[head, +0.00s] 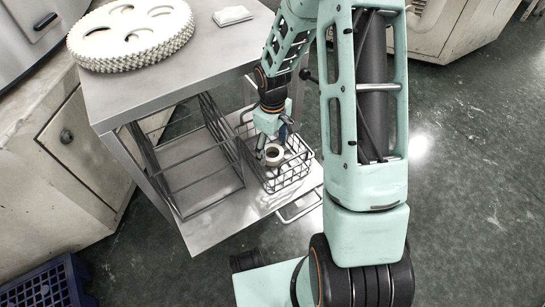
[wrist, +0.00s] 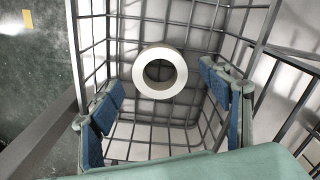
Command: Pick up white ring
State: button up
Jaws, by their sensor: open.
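The white ring (wrist: 159,73) lies in a wire basket (wrist: 192,112), near the far side of the basket in the wrist view. In the head view the ring (head: 273,154) shows inside the basket (head: 291,177) on the lower shelf of the metal cart. My gripper (wrist: 168,112) is open, with its blue-padded fingers spread to the left and right of the ring's line. The ring is ahead of the fingers and no finger visibly touches it. In the head view my gripper (head: 272,142) is just above the basket and partly hides its inside.
An empty wire rack (head: 187,155) stands left of the basket on the lower shelf (head: 215,225). The cart's top (head: 185,75) overhangs the rack and carries a toothed disc (head: 131,35) and a white pad (head: 232,15). A blue crate (head: 47,286) is on the floor.

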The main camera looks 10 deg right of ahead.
jog(key=shift+f, duration=0.95)
jog(key=shift+r, duration=0.1)
jog(key=c, duration=1.4)
jog(key=shift+c, duration=0.3)
